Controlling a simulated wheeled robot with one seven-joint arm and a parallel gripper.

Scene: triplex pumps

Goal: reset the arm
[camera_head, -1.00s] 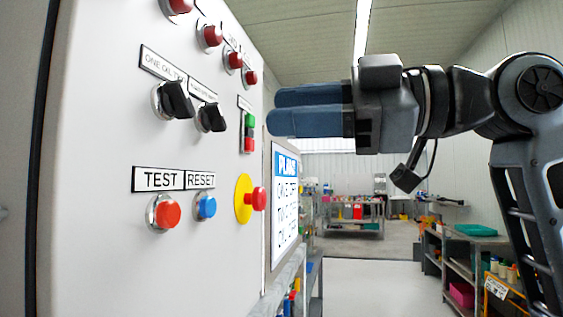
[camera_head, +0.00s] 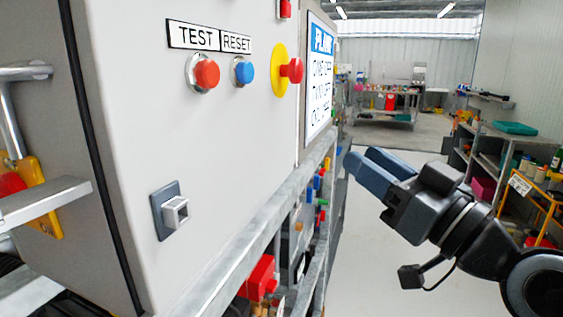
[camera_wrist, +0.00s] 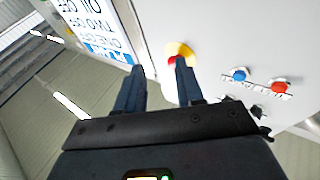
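My gripper (camera_head: 361,159) is in free air to the right of the grey control panel (camera_head: 150,130), its blue-grey fingers pointing up and left. In the wrist view, my gripper (camera_wrist: 159,66) has its two fingers apart with nothing between them. It touches nothing that I can see. The panel carries a red TEST button (camera_head: 206,74), a blue RESET button (camera_head: 243,71) and a red stop button on a yellow base (camera_head: 291,70). The wrist view shows the panel upside down, with the red stop button (camera_wrist: 172,62) beyond the right finger.
A metal rail and rack (camera_head: 262,245) with coloured parts run below the panel. A metal handle (camera_head: 45,200) sticks out at the left. Shelves (camera_head: 490,155) and a yellow stand (camera_head: 540,205) are at the right. The floor (camera_head: 365,250) between is clear.

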